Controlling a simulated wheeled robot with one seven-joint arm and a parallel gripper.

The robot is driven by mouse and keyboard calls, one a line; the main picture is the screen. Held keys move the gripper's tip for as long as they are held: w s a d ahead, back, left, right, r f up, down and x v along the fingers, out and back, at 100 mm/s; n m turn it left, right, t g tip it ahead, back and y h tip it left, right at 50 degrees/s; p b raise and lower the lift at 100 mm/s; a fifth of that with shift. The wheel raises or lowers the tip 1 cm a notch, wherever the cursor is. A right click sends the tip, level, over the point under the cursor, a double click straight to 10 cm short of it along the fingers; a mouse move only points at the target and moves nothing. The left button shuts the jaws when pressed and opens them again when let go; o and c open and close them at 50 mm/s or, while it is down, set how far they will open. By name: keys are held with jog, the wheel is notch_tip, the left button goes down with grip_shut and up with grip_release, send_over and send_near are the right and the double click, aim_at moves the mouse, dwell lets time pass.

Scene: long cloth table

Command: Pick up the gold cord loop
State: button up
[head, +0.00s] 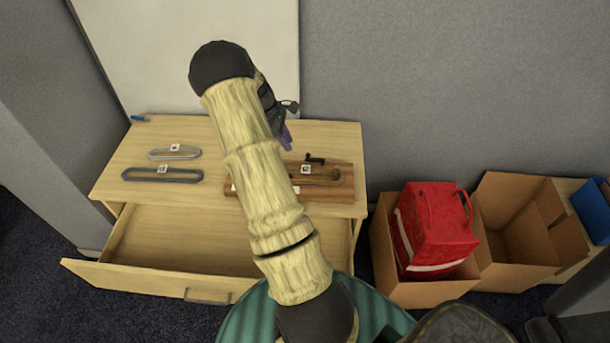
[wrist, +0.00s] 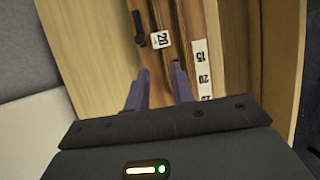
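The gold cord loop (head: 322,180) lies lengthwise on a brown wooden board (head: 345,192) on top of the cabinet; my arm hides its left part in the head view. My gripper (head: 285,137) is above the back of the cabinet top, near the board. In the wrist view its two purple fingers (wrist: 158,86) are apart, with nothing visibly held between them. The gap to the loop is hard to judge.
A pale grey loop (head: 175,153) and a dark grey loop (head: 162,175) lie at left. A black hook (head: 315,159) stands by the board. The drawer (head: 170,245) is pulled open. Cardboard boxes (head: 520,235) and a red bag (head: 435,225) stand at right.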

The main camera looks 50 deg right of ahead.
jog(key=p, duration=0.1)
send_over(305, 169)
jog(key=w+a, duration=0.2)
jog(key=w, duration=0.1)
jog(key=f, duration=0.6)
jog(key=shift+s+d+f, duration=0.15)
jog(key=shift+s+f, duration=0.1)
jog(key=shift+f, duration=0.05)
jog(key=shift+s+f, duration=0.1)
jog(key=shift+s+d+f+p, duration=0.15)
jog(key=shift+f+p, duration=0.1)
jog(key=shift+p, duration=0.15)
jog(key=p+x, duration=0.1)
jog(key=x, duration=0.3)
jog(key=shift+s+f, duration=0.15)
grip_shut()
